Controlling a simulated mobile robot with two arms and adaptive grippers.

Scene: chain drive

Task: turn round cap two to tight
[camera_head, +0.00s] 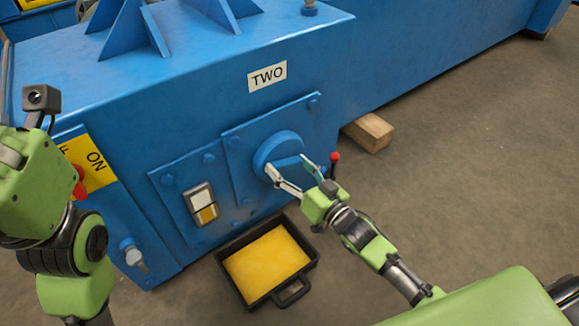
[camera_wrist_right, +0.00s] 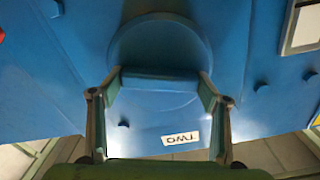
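Round cap two (camera_head: 279,147) is a blue disc with a raised crossbar, on a bolted blue plate below the white TWO label (camera_head: 267,76). In the right wrist view the cap (camera_wrist_right: 160,45) shows its crossbar (camera_wrist_right: 160,79) lying level. My right gripper (camera_head: 289,167) has one fingertip at each end of this crossbar. In the right wrist view both fingertips (camera_wrist_right: 161,80) appear to touch the bar's ends. My left arm is at the left edge of the head view; its fingers are not visible.
A black tray with yellow liquid (camera_head: 247,295) sits on the floor below the cap. A sight window (camera_head: 201,203) is left of the cap, a red-knobbed lever (camera_head: 334,159) right. A red handle (camera_head: 79,184) is by the ON plate. A wood block (camera_head: 369,132) lies under the machine.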

